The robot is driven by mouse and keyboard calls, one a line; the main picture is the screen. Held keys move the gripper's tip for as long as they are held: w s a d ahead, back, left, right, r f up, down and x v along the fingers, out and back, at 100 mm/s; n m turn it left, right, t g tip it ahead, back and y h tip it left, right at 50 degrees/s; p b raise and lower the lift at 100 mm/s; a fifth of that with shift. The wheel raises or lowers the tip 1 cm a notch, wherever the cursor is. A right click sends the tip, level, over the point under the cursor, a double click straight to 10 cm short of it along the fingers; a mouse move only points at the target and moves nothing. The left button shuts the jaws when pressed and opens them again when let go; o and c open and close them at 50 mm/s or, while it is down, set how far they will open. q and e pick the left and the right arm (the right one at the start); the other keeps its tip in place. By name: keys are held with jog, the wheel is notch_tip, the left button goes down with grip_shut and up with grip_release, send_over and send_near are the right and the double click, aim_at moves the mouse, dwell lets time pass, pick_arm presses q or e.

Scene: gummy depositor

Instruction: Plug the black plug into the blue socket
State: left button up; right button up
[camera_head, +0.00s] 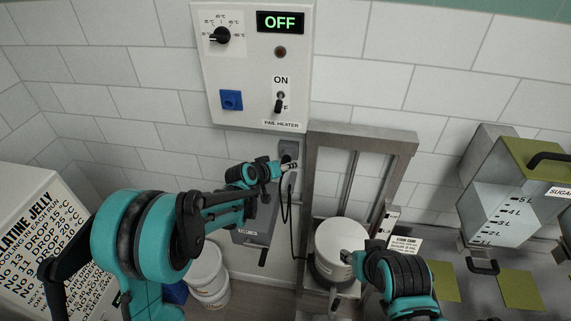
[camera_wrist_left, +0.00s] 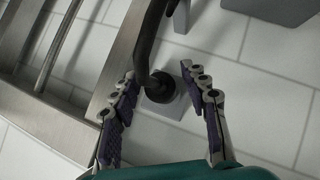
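The blue socket (camera_head: 231,100) is on the lower left of the white control panel. The black plug (camera_wrist_left: 161,86) sits against a small grey wall plate (camera_wrist_left: 172,104) in the left wrist view, with its black cable (camera_wrist_left: 146,42) attached. In the head view the plug is mostly hidden by my left gripper (camera_head: 288,166), just below the panel. The left gripper is open, its fingers on either side of the plug with visible gaps. My right gripper (camera_head: 350,259) is beside the white pail (camera_head: 341,245); its finger opening is unclear.
The panel (camera_head: 257,60) has a dial, a switch and a display reading OFF. A metal frame (camera_head: 311,190) stands right of the left gripper, and the cable hangs beside it. White buckets (camera_head: 208,275) are below; a sugar container (camera_head: 510,195) is at right.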

pick_arm(q)
grip_shut()
jog(key=shift+s, duration=0.1)
jog(key=s+a+b, duration=0.1)
jog(key=s, duration=0.7)
jog(key=shift+a+b, duration=0.3)
jog(key=shift+a, duration=0.05)
dwell(0.4)
